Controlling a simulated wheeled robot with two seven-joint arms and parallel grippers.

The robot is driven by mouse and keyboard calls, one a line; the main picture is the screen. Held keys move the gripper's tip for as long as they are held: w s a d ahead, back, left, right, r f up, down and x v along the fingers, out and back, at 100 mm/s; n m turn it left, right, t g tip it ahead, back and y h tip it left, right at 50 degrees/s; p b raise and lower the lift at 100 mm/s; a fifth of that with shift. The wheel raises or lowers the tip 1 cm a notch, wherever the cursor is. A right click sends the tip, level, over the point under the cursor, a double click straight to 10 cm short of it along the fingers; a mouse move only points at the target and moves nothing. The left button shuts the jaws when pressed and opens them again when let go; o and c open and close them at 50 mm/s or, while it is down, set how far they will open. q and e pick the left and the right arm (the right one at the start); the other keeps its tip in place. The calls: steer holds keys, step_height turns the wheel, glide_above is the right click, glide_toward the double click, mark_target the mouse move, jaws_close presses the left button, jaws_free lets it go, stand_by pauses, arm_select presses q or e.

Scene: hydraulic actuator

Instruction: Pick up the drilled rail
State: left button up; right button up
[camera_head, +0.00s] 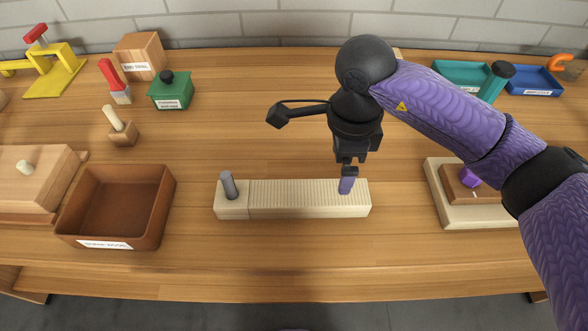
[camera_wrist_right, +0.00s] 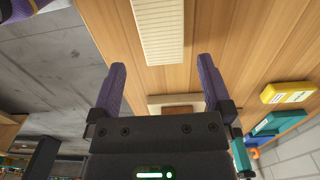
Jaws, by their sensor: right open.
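A long pale wooden bar with a fine grid of marks along its top, which looks like the drilled rail (camera_head: 300,197), lies on the table in the middle of the head view. A grey upright peg (camera_head: 229,185) stands on its plain left end. The bar also shows at the top of the right wrist view (camera_wrist_right: 158,30). My right gripper (camera_head: 347,182) hangs pointing down over the bar's right part; in the right wrist view its two purple fingers (camera_wrist_right: 160,90) are spread with nothing between them. I cannot tell its exact height above the bar. My left gripper is not seen.
A brown open box (camera_head: 118,200) and a lidded wooden box (camera_head: 35,178) stand to the left. A pale block with a brown piece (camera_head: 470,185) lies right, near my forearm. A green box (camera_head: 170,92) and blue tray (camera_head: 535,80) stand farther back. Table in front is clear.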

mark_target(337, 192)
steer(key=shift+d+f, duration=0.15)
steer(key=shift+f, duration=0.15)
step_height(337, 192, down, 9)
steer(key=shift+r+b, duration=0.2)
steer(key=shift+b, duration=0.9)
steer(key=shift+f, duration=0.3)
steer(key=c, duration=1.2)
steer(key=shift+o, duration=0.2)
step_height(337, 192, up, 10)
steer(key=shift+r+p, duration=0.1)
steer(key=shift+p, duration=1)
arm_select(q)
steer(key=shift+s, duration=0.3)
